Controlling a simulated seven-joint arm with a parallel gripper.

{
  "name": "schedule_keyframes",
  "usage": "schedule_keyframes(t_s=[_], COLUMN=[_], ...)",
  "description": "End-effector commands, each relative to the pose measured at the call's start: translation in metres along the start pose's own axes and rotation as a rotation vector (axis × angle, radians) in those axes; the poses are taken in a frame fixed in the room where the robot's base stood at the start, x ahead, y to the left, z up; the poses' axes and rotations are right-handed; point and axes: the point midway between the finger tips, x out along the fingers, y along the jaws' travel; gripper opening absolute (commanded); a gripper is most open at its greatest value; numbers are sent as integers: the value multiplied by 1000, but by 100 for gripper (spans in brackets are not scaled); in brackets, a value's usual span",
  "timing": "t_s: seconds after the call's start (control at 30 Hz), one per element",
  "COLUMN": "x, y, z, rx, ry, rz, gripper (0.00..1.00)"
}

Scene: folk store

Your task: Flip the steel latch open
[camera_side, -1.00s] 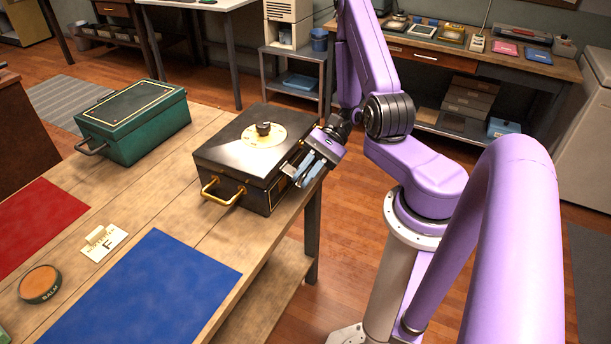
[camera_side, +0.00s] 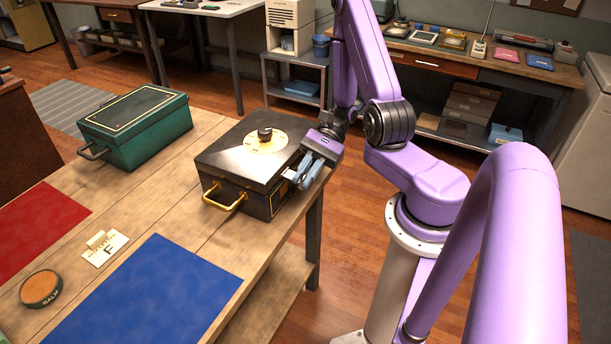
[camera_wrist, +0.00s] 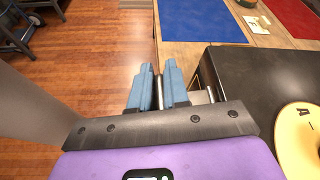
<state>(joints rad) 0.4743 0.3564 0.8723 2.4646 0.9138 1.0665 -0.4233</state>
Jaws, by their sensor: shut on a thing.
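The black box (camera_side: 238,167) with a brass handle stands on the wooden table, its lid closed. My gripper (camera_side: 303,181) is at the box's right side, with its blue fingers pointing down and toward the front. In the wrist view my gripper (camera_wrist: 157,78) is closed around a thin metal bar, the steel latch (camera_wrist: 158,92), beside the box's edge. Most of the latch is hidden by the fingers. A small pale metal piece shows next to the fingertips in the side view.
A round cream dial with a dark knob (camera_side: 264,134) is on the box lid. A green box (camera_side: 140,135) stands at the back left. A blue mat (camera_side: 160,295), a red mat (camera_side: 35,225), a card marked F (camera_side: 106,249) and a balm tin (camera_side: 41,289) lie in front.

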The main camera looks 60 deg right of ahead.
Motion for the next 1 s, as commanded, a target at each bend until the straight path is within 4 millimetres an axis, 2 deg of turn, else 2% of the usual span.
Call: schedule_keyframes(t_s=[0.5,0.53,0.6,0.87,1.0], x=[-1,-1,-1,-1,-8], y=[-2,-2,-2,-1,-2], z=[-1,-1,-1,0,0], rx=[6,6,6,7,5], ry=[7,7,6,3,4], rz=[-3,-3,-3,0,-2], gripper=[0,19,36,36,36])
